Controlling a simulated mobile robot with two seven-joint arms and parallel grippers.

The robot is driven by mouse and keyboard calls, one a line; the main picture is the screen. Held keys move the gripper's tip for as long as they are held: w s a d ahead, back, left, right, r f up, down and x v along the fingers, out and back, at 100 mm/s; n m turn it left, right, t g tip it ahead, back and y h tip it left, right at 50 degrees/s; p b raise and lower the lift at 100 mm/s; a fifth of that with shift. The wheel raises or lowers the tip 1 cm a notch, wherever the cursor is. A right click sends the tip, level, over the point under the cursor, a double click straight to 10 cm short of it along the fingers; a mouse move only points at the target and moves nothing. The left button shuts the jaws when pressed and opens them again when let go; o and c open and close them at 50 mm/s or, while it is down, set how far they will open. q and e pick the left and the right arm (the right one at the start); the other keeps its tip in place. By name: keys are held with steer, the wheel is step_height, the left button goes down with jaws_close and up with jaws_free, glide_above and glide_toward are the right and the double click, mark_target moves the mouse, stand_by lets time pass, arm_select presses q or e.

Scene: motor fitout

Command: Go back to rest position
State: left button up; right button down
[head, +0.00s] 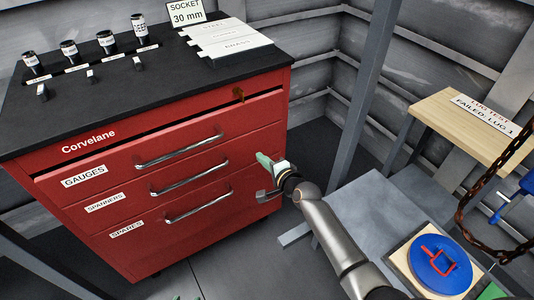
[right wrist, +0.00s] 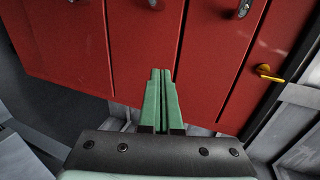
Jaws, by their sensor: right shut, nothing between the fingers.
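My right gripper (head: 264,162) is in front of the right end of the red tool cabinet (head: 225,223), near the drawer fronts. Its green fingers are shut and empty; they also show in the right wrist view (right wrist: 161,75), pointing at the red drawer fronts (right wrist: 145,45). I cannot tell whether the fingertips touch the cabinet. The top drawer, labelled GAUGES (head: 84,176), stands slightly out from the cabinet. The drawers labelled SPANNERS (head: 105,202) and SPARES (head: 127,229) look closed.
At right are a grey bench (head: 385,212), a blue disc (head: 440,265), a wooden shelf (head: 450,120) and a hanging chain (head: 480,190).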

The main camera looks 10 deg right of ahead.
arm_select(q)
steer(key=s+a+r+p, duration=0.1)
steer(key=a+r+p, duration=0.2)
steer(key=r+p, duration=0.5)
steer(key=shift+s+a+r+n+y+p, duration=0.2)
steer(key=shift+s+n+y+p, duration=0.15)
steer(key=shift+p, duration=0.85)
arm_select(e)
steer(key=s+d+n+g+h, duration=0.2)
steer(key=s+n, duration=1.4)
steer(key=s, duration=1.7)
steer(key=shift+s+d+f+n+g, duration=0.3)
steer(key=shift+s+d+f+g, duration=0.15)
steer(key=shift+d+g, duration=0.65)
arm_select(q)
steer(key=shift+d, duration=0.1)
